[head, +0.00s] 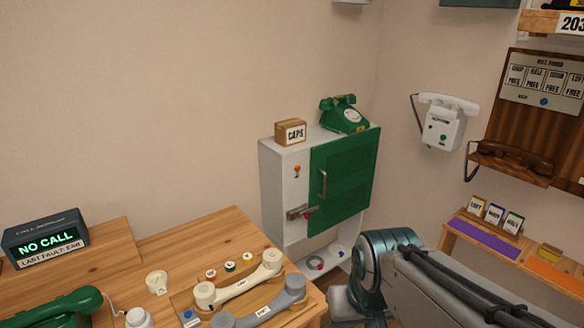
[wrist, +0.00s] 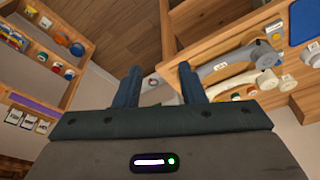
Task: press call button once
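No button in view is legibly marked as the call button. A white wall phone (head: 440,122) hangs at the right with a small green button on its front. A bell board (head: 543,80) at the far right has a small blue button (head: 543,101) below its cards. Another small blue button (head: 190,318) shows at the front of the desk. A monitor (head: 46,240) at the left reads "NO CALL" and "LAST FAULT: EAR". My gripper (wrist: 158,78) is open and empty, its two fingers apart in the wrist view; its fingers do not show in the head view.
A wooden desk (head: 225,228) holds cream and grey handsets and a green phone. A cabinet (head: 278,180) with a green door carries a box and another green phone. A low shelf (head: 450,240) stands at the right. My arm fills the lower right.

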